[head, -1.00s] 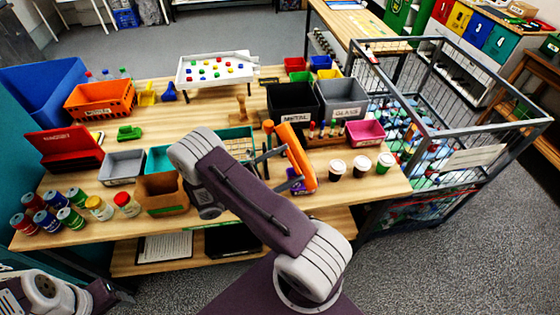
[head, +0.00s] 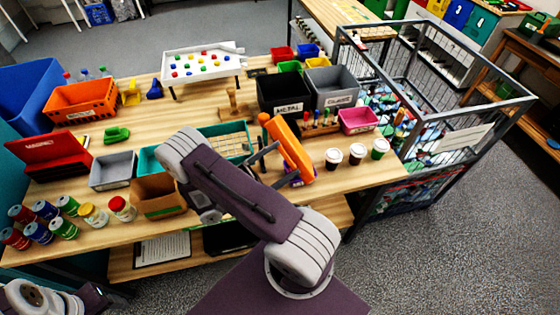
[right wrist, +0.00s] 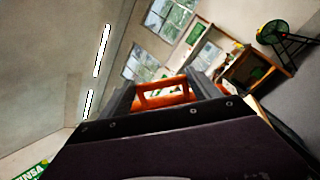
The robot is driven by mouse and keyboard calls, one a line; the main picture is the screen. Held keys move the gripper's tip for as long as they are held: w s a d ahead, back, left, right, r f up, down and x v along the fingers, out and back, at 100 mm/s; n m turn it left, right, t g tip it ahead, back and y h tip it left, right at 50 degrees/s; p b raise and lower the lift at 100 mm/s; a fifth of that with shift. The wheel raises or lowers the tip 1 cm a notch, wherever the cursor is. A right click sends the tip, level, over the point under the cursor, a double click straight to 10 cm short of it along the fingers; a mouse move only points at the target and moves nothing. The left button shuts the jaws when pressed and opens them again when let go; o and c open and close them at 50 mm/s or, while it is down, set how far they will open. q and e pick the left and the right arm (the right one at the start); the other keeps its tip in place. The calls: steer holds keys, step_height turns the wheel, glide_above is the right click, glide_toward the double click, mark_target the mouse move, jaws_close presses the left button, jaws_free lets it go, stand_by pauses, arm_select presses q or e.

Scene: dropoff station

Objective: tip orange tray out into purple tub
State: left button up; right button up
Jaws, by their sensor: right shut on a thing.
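The orange tray (head: 289,149) is steeply tilted, standing nearly on end over the table's front half in the head view. My right gripper (head: 262,153) is shut on its edge from the left side. The right wrist view shows the tray's orange handle (right wrist: 165,93) between the fingers. The purple tub (head: 296,182) shows only as a small patch at the tray's lower end; the tray and my arm hide the rest. I cannot see contents in the tray or tub. Part of my left arm shows at the bottom left, but its gripper does not.
Paper cups (head: 356,153) stand just right of the tray. A pink bin (head: 358,121), a black metal bin (head: 287,108) and a grey glass bin (head: 335,98) are behind. A cardboard box (head: 158,196) and several cans (head: 92,215) are left. A wire cage (head: 450,135) stands right.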

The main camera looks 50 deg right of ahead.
step_height(320, 180, up, 9)
steer(key=p, duration=0.9)
